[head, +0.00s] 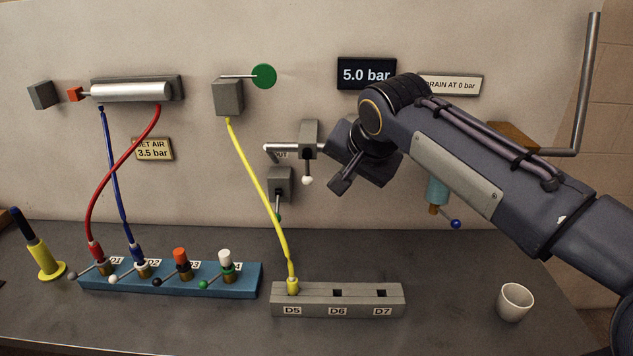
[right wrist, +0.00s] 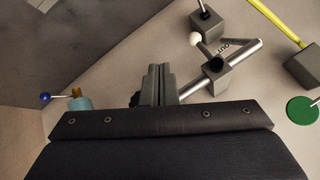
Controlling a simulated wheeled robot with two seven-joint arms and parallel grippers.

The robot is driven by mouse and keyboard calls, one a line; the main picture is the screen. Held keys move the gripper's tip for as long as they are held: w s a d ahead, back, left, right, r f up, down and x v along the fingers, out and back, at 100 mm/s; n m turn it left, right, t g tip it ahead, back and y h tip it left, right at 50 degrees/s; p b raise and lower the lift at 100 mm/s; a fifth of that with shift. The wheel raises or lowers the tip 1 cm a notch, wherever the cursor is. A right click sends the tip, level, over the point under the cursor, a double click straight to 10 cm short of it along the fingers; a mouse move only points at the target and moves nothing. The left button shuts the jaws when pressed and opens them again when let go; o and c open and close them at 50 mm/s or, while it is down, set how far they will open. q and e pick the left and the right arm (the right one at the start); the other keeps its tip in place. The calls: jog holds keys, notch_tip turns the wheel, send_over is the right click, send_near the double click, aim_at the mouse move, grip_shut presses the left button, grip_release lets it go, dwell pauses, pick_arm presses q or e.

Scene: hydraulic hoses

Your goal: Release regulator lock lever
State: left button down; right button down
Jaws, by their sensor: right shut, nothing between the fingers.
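A teal cylindrical body (head: 437,190) with a brass lower end and a blue-ball lever (head: 455,223) hangs on the wall, partly hidden by my right arm; it looks like the regulator, but I cannot be sure. The blue ball (right wrist: 45,97) and teal body (right wrist: 79,103) also show in the right wrist view, left of the fingers. My right gripper (head: 341,186) is shut and empty before the wall, just right of a grey valve block (head: 310,138) with a silver rod and white-ball lever (head: 307,180). Its fingertips (right wrist: 158,68) point toward the wall beside that block (right wrist: 212,72). My left gripper is not in view.
A display (head: 367,74) reads 5.0 bar. A yellow hose (head: 262,190) runs down to the grey D5–D7 block (head: 338,305). Red and blue hoses reach the blue manifold (head: 170,284). A white cup (head: 515,302) stands at the right. Bare bench lies between cup and grey block.

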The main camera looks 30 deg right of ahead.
aim_at(307, 170)
jog(key=w+f+p, duration=0.2)
jog(key=w+f, duration=0.5)
jog(key=w, duration=0.2)
jog(key=shift+w, duration=0.3)
jog(key=shift+a+f, duration=0.1)
jog(key=shift+w+a+y+b, duration=0.1)
jog(key=shift+y+b, duration=0.2)
jog(key=shift+b, duration=0.15)
